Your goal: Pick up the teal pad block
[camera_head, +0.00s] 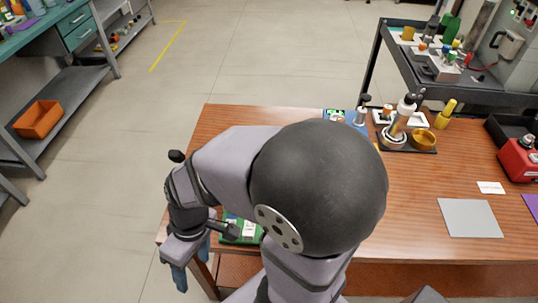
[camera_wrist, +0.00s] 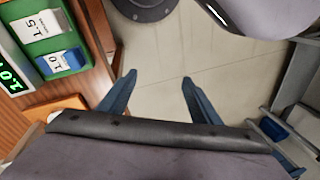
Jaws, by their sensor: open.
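I cannot make out a teal pad block in either view; my arm hides part of the table. My gripper (camera_wrist: 158,79) has two blue fingers, spread apart with nothing between them. In the wrist view they stand over bare floor beside the wooden table. In the head view my gripper (camera_head: 181,276) hangs at the table's near left corner. A green tray (camera_head: 229,239) lies just right of it, partly hidden by my arm. In the wrist view the green tray (camera_wrist: 74,66) holds a white-grey block (camera_wrist: 38,27) labelled 1.5 and a blue-and-white block (camera_wrist: 58,63).
A green digital display (camera_wrist: 10,70) stands next to the tray. A shelf (camera_head: 75,75) stands far left.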

